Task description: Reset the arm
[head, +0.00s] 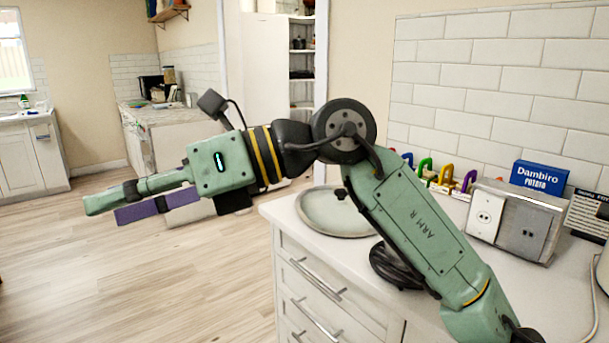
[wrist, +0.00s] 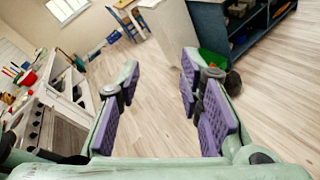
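My green arm reaches across the head view from the lower right, over the white counter, out to the left. My gripper (head: 115,207) is at its end, over open floor left of the counter. In the wrist view my gripper (wrist: 160,95) shows two fingers with purple pads held wide apart. Nothing is between the pads, only wooden floor behind them. In the head view the fingers overlap from the side.
The white counter (head: 285,238) with drawers holds a round tray (head: 335,212), a blue Dambiro box (head: 540,178) and a metal outlet box (head: 515,222). A tiled wall (head: 500,85) stands behind. The wooden floor (head: 150,280) at left is clear.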

